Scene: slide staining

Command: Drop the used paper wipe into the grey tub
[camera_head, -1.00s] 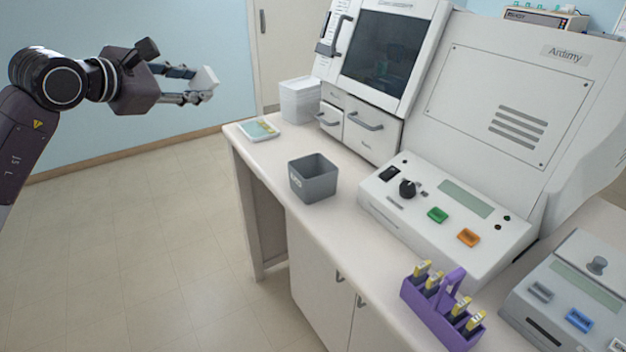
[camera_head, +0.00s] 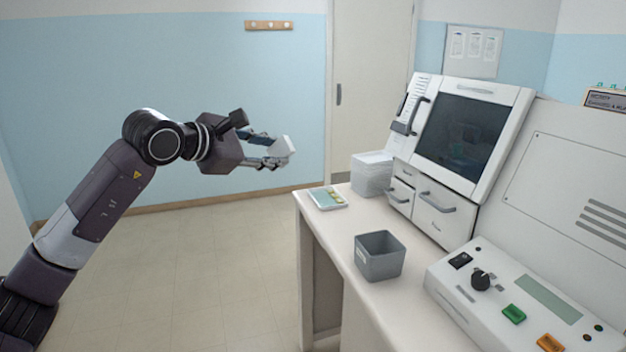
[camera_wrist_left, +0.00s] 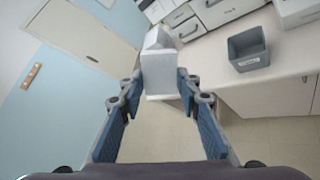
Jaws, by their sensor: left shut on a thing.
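My left gripper (camera_head: 274,151) is shut on the white paper wipe (camera_head: 287,148) and holds it in the air over the floor, left of the counter. The wipe also shows between the fingers in the left wrist view (camera_wrist_left: 160,72). The grey tub (camera_head: 380,262) stands upright on the counter near its front edge, to the right of and lower than the gripper. It also shows at the upper right of the left wrist view (camera_wrist_left: 249,66), apart from the gripper. The part of the tub's inside that I see looks empty. My right gripper is not in view.
The floor (camera_head: 200,265) at left is clear.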

